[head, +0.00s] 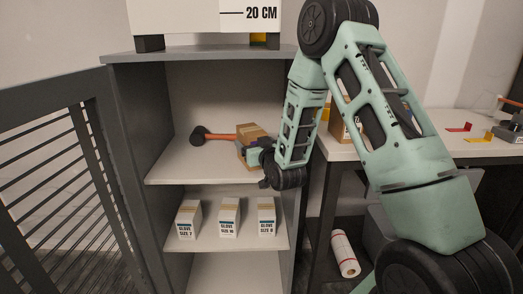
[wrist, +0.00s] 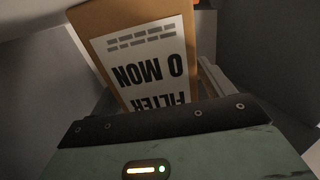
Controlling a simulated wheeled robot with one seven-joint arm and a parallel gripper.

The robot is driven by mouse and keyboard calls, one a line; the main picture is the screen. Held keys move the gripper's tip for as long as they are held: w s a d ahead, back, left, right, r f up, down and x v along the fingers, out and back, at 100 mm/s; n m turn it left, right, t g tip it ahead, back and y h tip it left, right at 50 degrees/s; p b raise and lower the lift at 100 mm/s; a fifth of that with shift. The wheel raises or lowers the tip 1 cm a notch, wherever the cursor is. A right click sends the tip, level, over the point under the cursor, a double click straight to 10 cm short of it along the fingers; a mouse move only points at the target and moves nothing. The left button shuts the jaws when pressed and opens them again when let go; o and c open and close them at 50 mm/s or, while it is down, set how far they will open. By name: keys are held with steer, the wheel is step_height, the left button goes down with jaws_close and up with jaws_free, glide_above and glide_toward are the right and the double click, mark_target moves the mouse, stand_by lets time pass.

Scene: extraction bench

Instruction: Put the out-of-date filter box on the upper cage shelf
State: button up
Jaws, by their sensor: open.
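A brown cardboard filter box (head: 252,132) sits on the upper shelf (head: 180,172) of the grey cage, towards its right side. In the wrist view the box (wrist: 92,22) fills the upper middle, with a white label upside down reading "FILTER" and "0 MON". My gripper (head: 252,156) reaches in over the upper shelf from the right, right at the box. Its jaws are open. The box's lower part is hidden by my gripper in both views, so I cannot tell whether the fingers touch it.
A dark-headed tool with an orange handle (head: 217,137) lies left of the box on the same shelf. Three glove boxes (head: 229,218) stand on the shelf below. The barred cage door (head: 60,180) stands open at left. A bench (head: 450,149) is at right.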

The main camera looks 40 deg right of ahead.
steer(key=p+v, duration=0.4)
steer(key=v, duration=0.5)
steer(key=shift+s+r, duration=0.15)
steer(key=shift+r, duration=0.1)
steer(key=shift+s+p, duration=0.1)
steer(key=shift+p, duration=0.5)
steer(key=p+v, duration=0.2)
steer(key=p, duration=0.4)
steer(key=shift+a+f, duration=0.1)
steer(key=shift+f, duration=0.1)
